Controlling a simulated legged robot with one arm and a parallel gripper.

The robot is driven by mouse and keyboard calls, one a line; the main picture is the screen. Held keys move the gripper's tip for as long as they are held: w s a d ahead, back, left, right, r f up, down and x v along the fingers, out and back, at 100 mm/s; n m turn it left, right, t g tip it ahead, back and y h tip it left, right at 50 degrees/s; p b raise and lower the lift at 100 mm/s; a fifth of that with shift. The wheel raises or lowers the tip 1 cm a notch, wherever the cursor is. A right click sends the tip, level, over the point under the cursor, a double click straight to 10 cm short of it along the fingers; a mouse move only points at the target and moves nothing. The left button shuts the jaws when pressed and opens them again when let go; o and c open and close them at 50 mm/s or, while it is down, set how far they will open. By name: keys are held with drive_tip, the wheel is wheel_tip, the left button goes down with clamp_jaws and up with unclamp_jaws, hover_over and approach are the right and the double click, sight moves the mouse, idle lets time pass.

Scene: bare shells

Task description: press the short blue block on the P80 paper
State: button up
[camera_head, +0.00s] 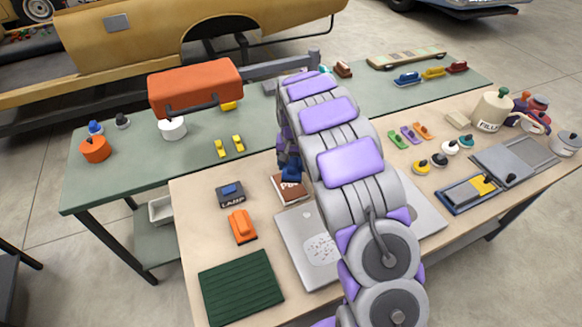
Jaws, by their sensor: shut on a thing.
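My gripper (289,160) is near the middle of the view, partly hidden by my arm. It is shut on a small dark blue block (291,173), which I take for the short blue block. The block is just over the brown P80 paper (289,189), at its back edge as seen here. I cannot tell whether block and paper touch. My arm hides the paper's right side.
A dark labelled pad (236,201) with a blue piece on it lies left of the paper. An orange block (241,227), a ribbed green mat (241,288) and a grey plate (292,239) are in front. Tools and a FILLER pot (491,109) fill the right side.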

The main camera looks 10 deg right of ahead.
drive_tip(key=shift+w+a+f, duration=0.1)
drive_tip(key=shift+w+f, duration=0.15)
drive_tip(key=shift+f, duration=0.15)
drive_tip(key=shift+w+a+f, duration=0.1)
drive_tip(key=shift+a+f, duration=0.1)
drive_tip(key=shift+a, duration=0.2)
drive_tip(key=shift+a+f+b, duration=0.2)
drive_tip(key=shift+f+b, duration=0.1)
drive_tip(key=shift+f, duration=0.05)
drive_tip(key=f, duration=0.2)
drive_tip(key=d+f+b, duration=0.1)
drive_tip(key=f, duration=0.1)
drive_tip(key=shift+a+f+b, duration=0.15)
drive_tip(key=shift+f+b, duration=0.2)
drive_tip(key=shift+f, duration=0.15)
drive_tip(key=shift+a, duration=0.2)
drive_tip(key=shift+d, duration=0.15)
drive_tip(key=shift+f, duration=0.55)
idle(1.3)
